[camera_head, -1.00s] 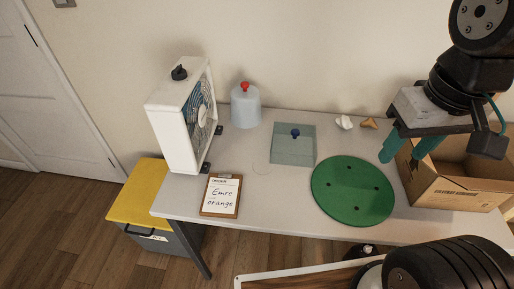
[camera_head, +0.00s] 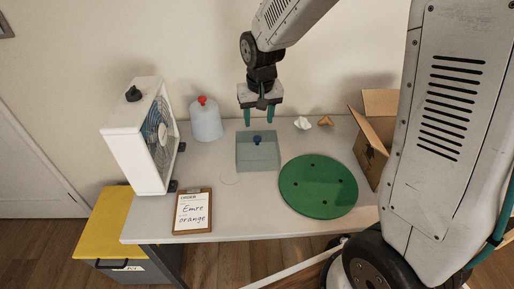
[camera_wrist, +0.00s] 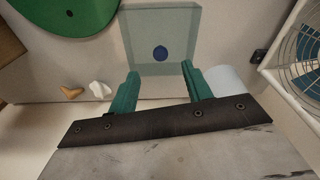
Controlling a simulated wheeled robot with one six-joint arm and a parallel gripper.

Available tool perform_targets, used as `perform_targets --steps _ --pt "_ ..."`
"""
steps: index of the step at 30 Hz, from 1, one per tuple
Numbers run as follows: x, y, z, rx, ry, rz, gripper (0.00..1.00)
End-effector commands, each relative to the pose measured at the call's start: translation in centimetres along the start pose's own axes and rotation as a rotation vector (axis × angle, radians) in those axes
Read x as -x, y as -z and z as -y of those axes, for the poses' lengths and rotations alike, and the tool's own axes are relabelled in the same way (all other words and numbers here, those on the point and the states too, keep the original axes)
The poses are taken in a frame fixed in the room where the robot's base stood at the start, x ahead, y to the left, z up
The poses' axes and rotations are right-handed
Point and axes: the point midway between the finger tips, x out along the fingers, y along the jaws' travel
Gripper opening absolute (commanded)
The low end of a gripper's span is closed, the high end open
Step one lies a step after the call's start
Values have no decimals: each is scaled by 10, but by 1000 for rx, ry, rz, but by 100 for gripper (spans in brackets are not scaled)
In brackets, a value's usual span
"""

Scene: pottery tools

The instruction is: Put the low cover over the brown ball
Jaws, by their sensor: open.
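The low cover (camera_head: 258,157) is a clear, greenish square box with a blue knob (camera_head: 257,140) on top, standing on the table. It also shows in the wrist view (camera_wrist: 161,22), its knob (camera_wrist: 160,53) lying between the fingertips in the picture. My gripper (camera_head: 259,117) is open and empty, pointing down above and slightly behind the low cover, apart from it. In the wrist view its two teal fingers (camera_wrist: 160,76) are spread wide. I see no brown ball in any view; a small tan-brown piece (camera_head: 325,121) at the back looks pointed, not round.
A white lump (camera_head: 302,123) lies at the back. A green disc (camera_head: 318,187) with dark spots, a cardboard box (camera_head: 372,150) and a clipboard (camera_head: 193,211) are also there.

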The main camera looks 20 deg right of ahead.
Motion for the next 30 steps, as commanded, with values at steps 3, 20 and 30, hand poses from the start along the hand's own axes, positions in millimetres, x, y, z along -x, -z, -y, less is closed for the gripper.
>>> perform_targets --steps 3,20,30 --pt "-13 5 2 -3 0 1 49" --pt "-82 8 -1 -3 0 2 49" --pt "-87 8 -1 -3 0 0 41"
